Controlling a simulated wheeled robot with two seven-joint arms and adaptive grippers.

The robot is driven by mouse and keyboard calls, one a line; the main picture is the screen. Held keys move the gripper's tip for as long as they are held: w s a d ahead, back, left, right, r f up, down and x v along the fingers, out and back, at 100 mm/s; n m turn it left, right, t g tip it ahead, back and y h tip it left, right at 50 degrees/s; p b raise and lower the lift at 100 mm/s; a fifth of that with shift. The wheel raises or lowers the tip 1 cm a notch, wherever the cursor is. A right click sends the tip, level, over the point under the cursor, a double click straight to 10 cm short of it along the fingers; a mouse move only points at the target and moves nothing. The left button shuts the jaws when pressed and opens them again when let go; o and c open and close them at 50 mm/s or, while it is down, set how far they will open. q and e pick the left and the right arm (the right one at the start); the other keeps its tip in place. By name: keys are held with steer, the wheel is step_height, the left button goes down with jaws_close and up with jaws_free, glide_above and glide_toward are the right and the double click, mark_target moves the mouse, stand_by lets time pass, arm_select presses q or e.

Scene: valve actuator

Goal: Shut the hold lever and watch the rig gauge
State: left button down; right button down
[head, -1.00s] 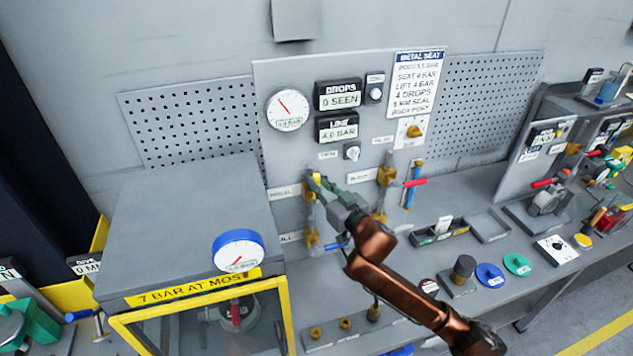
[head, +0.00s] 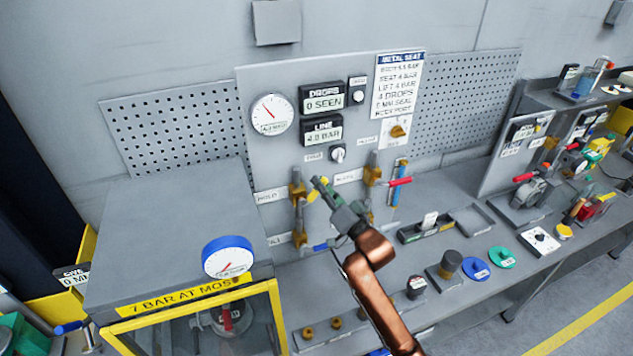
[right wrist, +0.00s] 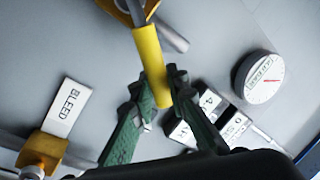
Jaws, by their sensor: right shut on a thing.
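The hold lever has a yellow handle (right wrist: 152,62) on a brass valve (head: 298,190) beside the HOLD label (head: 270,196). In the head view the yellow handle (head: 312,197) sticks out to the right of the valve. My right gripper (head: 322,186) is shut on this handle; its green fingers also show on either side of it in the right wrist view (right wrist: 160,88). The white round gauge (head: 271,114) is at the panel's upper left, with its red needle pointing up and left. The LINE display (head: 322,131) reads about 4.0 BAR. My left gripper is not in view.
The DROPS display (head: 323,98) reads 0 SEEN. Another brass valve (head: 372,176) and a red-handled lever (head: 398,182) are close on the right. A yellow-framed box (head: 180,310) with a blue-rimmed gauge (head: 228,257) stands at front left.

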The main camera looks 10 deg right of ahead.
steer(key=d+f+m+t+h+p, duration=0.2)
steer(key=f+m, duration=0.5)
steer(key=m, duration=0.6)
steer(key=shift+w+d+f+h+p, duration=0.2)
steer(key=shift+d+h+p, duration=0.65)
steer(key=shift+h, duration=0.25)
steer(key=shift+f, duration=0.15)
steer(key=c, duration=1.8)
jaws_free()
steer(key=shift+c, duration=0.2)
steer(key=v, duration=1.2)
